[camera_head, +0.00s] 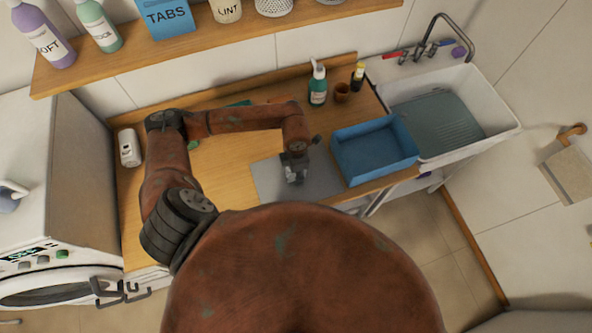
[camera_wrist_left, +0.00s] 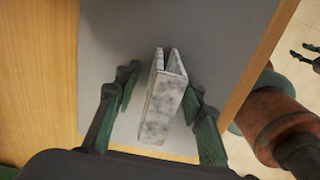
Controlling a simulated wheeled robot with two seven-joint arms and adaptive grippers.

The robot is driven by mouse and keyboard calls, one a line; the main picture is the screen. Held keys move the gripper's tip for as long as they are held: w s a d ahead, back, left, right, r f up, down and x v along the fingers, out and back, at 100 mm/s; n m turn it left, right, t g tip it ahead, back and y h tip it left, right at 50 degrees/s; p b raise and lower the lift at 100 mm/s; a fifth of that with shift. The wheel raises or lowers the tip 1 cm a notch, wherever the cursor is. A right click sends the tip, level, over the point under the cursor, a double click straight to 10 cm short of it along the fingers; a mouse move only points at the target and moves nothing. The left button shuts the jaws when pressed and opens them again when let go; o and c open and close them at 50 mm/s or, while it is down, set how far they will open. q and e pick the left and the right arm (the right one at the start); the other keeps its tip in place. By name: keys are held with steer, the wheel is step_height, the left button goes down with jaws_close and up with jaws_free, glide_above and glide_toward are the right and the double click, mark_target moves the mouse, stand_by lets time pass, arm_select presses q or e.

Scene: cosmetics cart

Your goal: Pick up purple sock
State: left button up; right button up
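No clear purple sock shows. A small purple thing (camera_head: 458,51) sits by the tap, and another purple patch (camera_head: 425,174) shows below the sink; I cannot tell what either is. My left gripper (camera_head: 293,174) is over the grey mat (camera_head: 325,176) on the counter. In the left wrist view its fingers (camera_wrist_left: 160,84) are open on both sides of a folded grey-white marbled piece (camera_wrist_left: 162,105). A gap shows at the left finger; the right finger is close, contact unclear. Two dark finger-like tips (camera_wrist_left: 312,54) at the right edge may be my right gripper.
A blue bin (camera_head: 373,150) stands right of the mat, beside the sink (camera_head: 497,110). A white container (camera_head: 129,148) is at the left. A shelf (camera_head: 115,73) runs above.

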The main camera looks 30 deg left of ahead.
arm_select(q)
steer(key=shift+f, duration=0.25)
steer(key=shift+c, duration=0.5)
jaws_close()
